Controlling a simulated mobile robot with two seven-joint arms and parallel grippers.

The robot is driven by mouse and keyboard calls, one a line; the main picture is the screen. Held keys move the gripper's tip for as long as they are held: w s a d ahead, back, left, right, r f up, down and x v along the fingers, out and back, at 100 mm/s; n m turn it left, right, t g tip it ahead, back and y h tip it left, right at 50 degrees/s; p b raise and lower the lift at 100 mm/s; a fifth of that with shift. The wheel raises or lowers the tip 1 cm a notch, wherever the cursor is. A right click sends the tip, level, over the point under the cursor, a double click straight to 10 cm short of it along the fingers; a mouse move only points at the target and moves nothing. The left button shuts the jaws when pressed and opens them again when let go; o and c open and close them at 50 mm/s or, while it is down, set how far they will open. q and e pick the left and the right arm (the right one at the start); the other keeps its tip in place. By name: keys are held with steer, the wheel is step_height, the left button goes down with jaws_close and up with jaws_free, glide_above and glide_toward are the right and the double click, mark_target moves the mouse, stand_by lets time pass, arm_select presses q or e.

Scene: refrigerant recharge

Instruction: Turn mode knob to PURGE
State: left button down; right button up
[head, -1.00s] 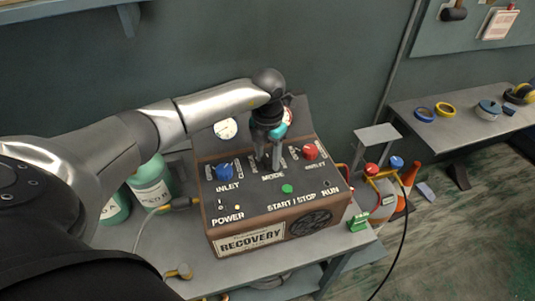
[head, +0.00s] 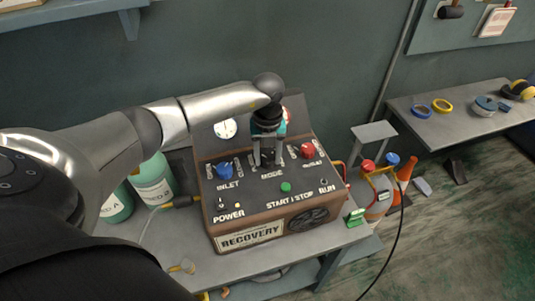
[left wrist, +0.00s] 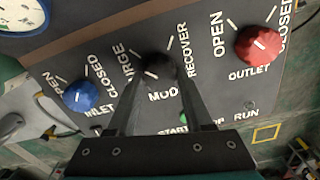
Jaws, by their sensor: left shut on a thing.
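The recovery machine (head: 250,238) stands on the bench. Its black mode knob (left wrist: 159,66) is on the sloped panel, above the MODE label, with PURGE printed to its left and RECOVER to its right in the left wrist view. My left gripper (head: 267,163) reaches down over the panel, and its fingers (left wrist: 158,80) are shut on the mode knob, one on each side. In the head view the gripper hides the knob. I cannot tell clearly which label the knob's white mark points to. My right gripper is not in view.
The blue inlet knob (head: 223,171) and red outlet knob (head: 307,150) flank the gripper closely. A green start/stop button (head: 286,187) and a power switch (head: 221,203) sit lower.

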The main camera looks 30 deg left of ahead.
mark_target(267, 159)
arm_select(q)
steer(key=shift+w+r, duration=0.1)
stand_by(0.4)
steer(key=shift+c, duration=1.5)
jaws_free()
step_height(267, 159, up, 15)
steer(key=shift+b, duration=0.35)
